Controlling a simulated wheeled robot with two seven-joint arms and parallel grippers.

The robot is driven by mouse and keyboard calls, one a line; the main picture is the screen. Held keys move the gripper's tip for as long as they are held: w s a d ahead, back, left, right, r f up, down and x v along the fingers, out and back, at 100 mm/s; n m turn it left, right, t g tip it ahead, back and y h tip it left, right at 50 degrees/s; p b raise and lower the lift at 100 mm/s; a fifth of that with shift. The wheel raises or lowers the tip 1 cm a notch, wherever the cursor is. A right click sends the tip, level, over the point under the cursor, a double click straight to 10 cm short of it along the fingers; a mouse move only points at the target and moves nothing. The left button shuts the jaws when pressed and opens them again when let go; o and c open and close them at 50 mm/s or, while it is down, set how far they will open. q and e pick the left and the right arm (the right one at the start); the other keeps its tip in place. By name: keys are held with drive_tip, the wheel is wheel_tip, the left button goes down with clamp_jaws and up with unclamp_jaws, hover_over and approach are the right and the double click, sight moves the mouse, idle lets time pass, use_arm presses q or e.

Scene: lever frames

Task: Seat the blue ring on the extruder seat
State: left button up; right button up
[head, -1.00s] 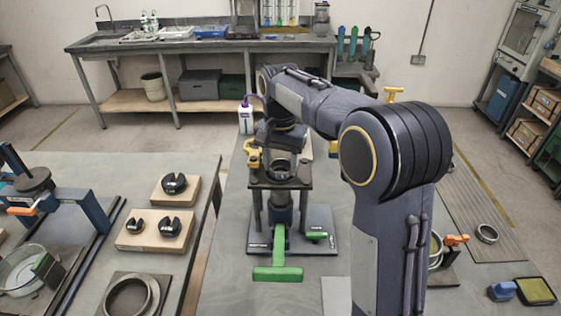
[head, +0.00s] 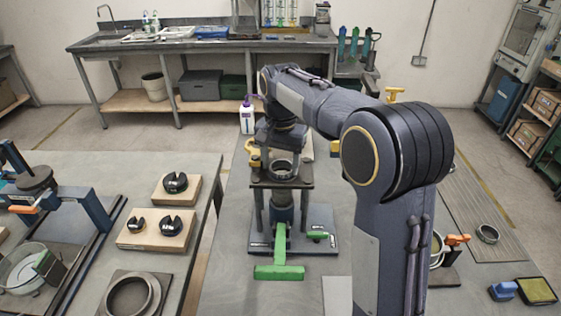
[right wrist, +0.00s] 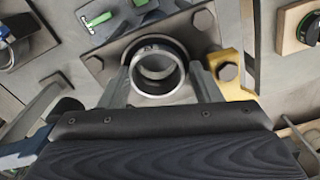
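The extruder stands on the bench with a green lever (head: 280,255) at its front and a dark top plate (head: 262,183). A metallic grey ring (head: 284,169) is at the middle of the top plate; no blue shows clearly on it. In the right wrist view the ring (right wrist: 136,82) has a dark mark on its rim and lies inside a darker round opening. My right gripper (right wrist: 159,68) points down over the plate, its fingers either side of the ring with what look like narrow gaps. Whether the ring is fully down is unclear. My left gripper is out of view.
A yellow clamp (head: 253,154) stands close to the plate's left edge, with a white bottle (head: 247,120) behind. On the left table are wooden blocks with dark round parts (head: 171,226) and a larger ring (head: 131,296). Another loose ring (head: 488,233) lies at right.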

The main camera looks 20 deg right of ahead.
wheel_tip(320, 180, up, 8)
idle(0.5)
drive_tip(key=shift+s+f, duration=0.1)
idle(0.4)
drive_tip(key=s+d+f+n+t+y, duration=0.1)
drive_tip(key=s+y, duration=0.1)
drive_tip(key=s, duration=0.4)
drive_tip(key=s+d+f+n+t+y, duration=0.1)
drive_tip(key=s+d+f+n+y, duration=0.1)
drive_tip(key=s, duration=0.5)
drive_tip(key=s+a+f+n+t, duration=0.1)
drive_tip(key=s+a+f+n, duration=0.1)
drive_tip(key=s, duration=0.5)
drive_tip(key=s+a+f+n+t, duration=0.2)
drive_tip(key=s+a+f, duration=0.3)
drive_tip(key=s, duration=0.3)
drive_tip(key=shift+f+t, duration=0.3)
drive_tip(key=shift+f, duration=0.4)
drive_tip(key=shift+c, duration=0.4)
